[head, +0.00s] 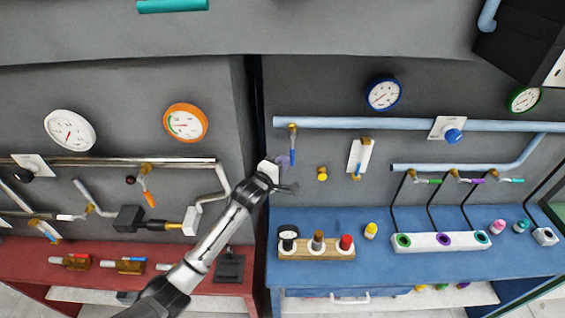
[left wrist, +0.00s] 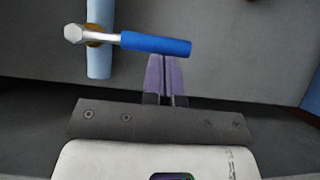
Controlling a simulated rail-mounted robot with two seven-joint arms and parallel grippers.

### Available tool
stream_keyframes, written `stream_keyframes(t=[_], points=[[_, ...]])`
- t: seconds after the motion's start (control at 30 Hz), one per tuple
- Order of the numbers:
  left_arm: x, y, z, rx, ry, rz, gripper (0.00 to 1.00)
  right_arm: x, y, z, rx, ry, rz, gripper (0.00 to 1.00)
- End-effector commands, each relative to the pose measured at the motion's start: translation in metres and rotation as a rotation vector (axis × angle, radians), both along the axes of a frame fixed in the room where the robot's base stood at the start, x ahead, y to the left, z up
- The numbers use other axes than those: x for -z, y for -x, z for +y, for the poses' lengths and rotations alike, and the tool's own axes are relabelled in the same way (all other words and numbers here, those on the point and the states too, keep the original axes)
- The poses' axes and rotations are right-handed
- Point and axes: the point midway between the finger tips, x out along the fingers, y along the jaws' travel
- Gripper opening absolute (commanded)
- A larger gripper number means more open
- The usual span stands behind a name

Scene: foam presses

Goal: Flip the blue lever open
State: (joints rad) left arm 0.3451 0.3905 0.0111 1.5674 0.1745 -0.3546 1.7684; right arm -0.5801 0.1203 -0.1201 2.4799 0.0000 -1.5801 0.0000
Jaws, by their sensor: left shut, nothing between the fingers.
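The blue lever (head: 292,157) hangs down from a brass valve on the light blue pipe, at the left end of the right-hand wall panel in the head view. In the left wrist view the blue lever (left wrist: 155,44) lies across the picture, its silver stem meeting the valve at the left. My left gripper (head: 283,161) is shut and empty, beside the lever's lower part. In the left wrist view its purple fingertips (left wrist: 163,58) end right at the edge of the blue handle; I cannot tell whether they touch. My right gripper does not show.
A second blue-handled lever (head: 357,172) sits on a white plate to the right. A yellow knob (head: 322,173) is between them. Below, the blue bench (head: 390,217) holds a wooden block (head: 316,254) with a gauge and buttons. The wall around the lever is mostly free.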

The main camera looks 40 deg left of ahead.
Motion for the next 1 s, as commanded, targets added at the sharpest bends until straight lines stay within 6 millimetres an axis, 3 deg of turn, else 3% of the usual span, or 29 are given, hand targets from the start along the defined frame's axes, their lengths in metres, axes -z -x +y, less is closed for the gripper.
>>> stream_keyframes(t=[0.67,1.0], points=[[0.005,-0.006,-0.008,-0.001,0.093,-0.073,0.0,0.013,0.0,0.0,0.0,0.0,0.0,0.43],[0.011,-0.019,-0.024,0.0,0.267,-0.21,0.0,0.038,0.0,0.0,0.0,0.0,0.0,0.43]])
